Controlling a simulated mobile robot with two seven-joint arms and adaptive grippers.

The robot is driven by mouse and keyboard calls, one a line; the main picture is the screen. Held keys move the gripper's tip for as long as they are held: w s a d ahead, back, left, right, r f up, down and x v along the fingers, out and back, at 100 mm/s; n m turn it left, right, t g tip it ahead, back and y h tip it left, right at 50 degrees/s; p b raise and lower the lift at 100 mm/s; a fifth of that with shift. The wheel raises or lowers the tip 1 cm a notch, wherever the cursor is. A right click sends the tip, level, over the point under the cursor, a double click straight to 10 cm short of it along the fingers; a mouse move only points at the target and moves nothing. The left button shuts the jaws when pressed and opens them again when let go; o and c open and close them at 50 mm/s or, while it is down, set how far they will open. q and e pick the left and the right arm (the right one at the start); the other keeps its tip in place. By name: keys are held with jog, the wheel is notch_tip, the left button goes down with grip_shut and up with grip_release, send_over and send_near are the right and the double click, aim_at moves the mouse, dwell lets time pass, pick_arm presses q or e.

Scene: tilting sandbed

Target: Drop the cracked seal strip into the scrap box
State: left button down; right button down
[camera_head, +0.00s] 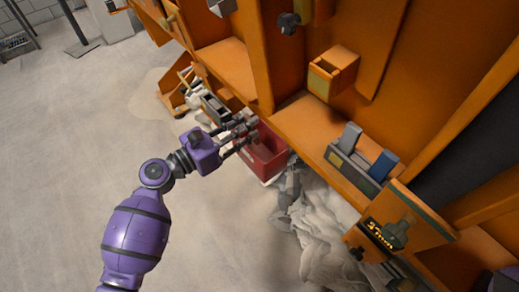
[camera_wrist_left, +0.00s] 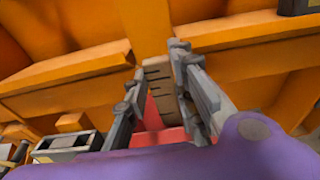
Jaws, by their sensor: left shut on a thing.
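My left gripper (camera_head: 243,131) reaches in from the left to the red scrap box (camera_head: 268,150), with its fingers at the near left rim in the head view. In the left wrist view, the gripper (camera_wrist_left: 157,72) is shut on the seal strip (camera_wrist_left: 161,88), a tan piece with dark cracks across it. The red box (camera_wrist_left: 167,137) shows behind and below the strip there. I cannot make out the strip in the head view. My right gripper is not in view.
An orange frame with ledges (camera_head: 310,125) rises just behind the box. A grey holder with a blue block (camera_head: 382,165) sits on the right ledge. Pale, crumpled material (camera_head: 322,232) lies right of the box.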

pick_arm(q)
notch_tip(320, 180, down, 2)
jog(key=shift+b, duration=0.55)
jog(key=c, duration=1.4)
grip_release()
jog(key=v, duration=1.2)
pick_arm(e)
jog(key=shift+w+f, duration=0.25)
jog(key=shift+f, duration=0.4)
